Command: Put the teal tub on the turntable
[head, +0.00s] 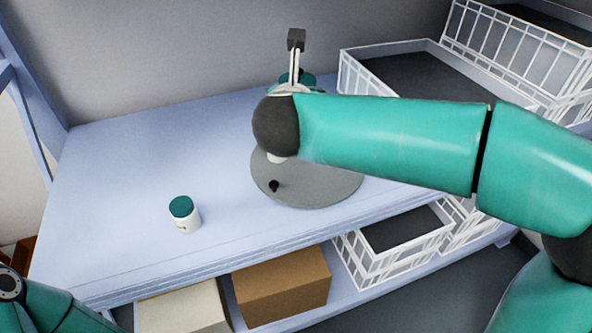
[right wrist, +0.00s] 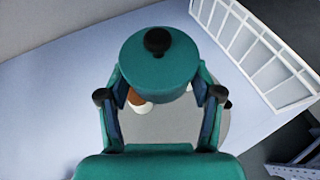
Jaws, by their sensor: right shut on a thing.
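The teal tub (right wrist: 160,72), round with a black knob on its lid, is between the fingers of my right gripper (right wrist: 161,95), which is shut on it, in the right wrist view. The grey turntable (head: 320,188) lies on the bench in the head view, partly covered by my right arm. It also shows below the tub in the right wrist view (right wrist: 170,128); I cannot tell whether the tub touches it. My left gripper is out of view; only part of that arm shows.
A black knob-like piece (head: 274,185) is on the turntable's front left. An orange-and-white item (right wrist: 138,102) is partly hidden below the tub. A white jar with a teal lid (head: 185,215) stands left on the bench. White wire baskets (head: 385,62) stand behind right.

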